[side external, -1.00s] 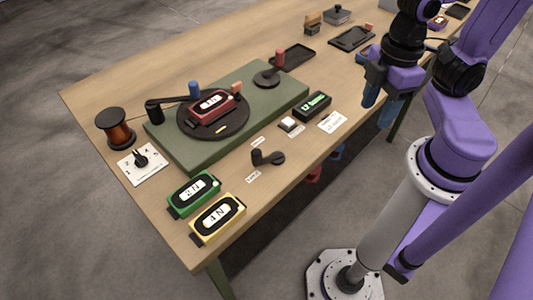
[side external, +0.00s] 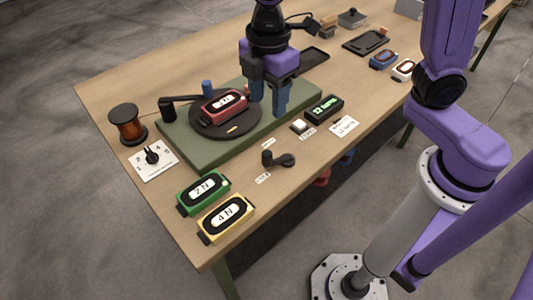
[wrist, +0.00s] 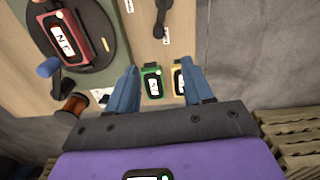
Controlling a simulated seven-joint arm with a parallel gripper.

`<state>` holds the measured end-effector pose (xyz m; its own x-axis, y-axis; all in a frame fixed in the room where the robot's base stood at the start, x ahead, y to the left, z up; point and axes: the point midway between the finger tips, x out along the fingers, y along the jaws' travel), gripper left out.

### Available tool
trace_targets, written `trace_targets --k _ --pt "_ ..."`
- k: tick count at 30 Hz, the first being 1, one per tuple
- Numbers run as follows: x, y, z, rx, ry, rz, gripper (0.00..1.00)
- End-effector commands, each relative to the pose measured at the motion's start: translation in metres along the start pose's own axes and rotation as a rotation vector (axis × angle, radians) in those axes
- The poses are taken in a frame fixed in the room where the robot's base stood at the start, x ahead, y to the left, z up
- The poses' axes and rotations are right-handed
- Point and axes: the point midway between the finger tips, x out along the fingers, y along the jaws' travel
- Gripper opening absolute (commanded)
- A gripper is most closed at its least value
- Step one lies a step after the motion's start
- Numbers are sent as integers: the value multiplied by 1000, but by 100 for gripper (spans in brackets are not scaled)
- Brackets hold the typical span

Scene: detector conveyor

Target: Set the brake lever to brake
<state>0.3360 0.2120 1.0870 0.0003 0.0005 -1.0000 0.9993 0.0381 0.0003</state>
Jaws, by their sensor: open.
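The small black lever (side external: 279,160) stands near the table's front edge, between two small white labels (side external: 268,142) that are too small to read. Its knob end points left from its round base. The lever also shows at the top of the wrist view (wrist: 160,22). My gripper (side external: 267,108) is open and empty, pointing down above the right part of the green platform, behind the lever and apart from it. In the wrist view, my two blue fingers (wrist: 158,72) are spread with nothing between them.
The green platform (side external: 190,150) carries a dark turntable with a red block (side external: 223,105) and a black crank. Green (side external: 202,192) and yellow (side external: 226,218) blocks lie at the front left. A white button (side external: 299,126) and display (side external: 324,109) stand right of the lever.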

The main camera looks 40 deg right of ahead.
Motion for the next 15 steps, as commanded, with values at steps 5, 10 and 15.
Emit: trace_targets --k 5,10,15 --pt "9 3 -2 -9 -2 -2 51" --pt "33 2 -1 -7 -5 -5 51" --pt "66 2 -1 -7 -5 -5 51"
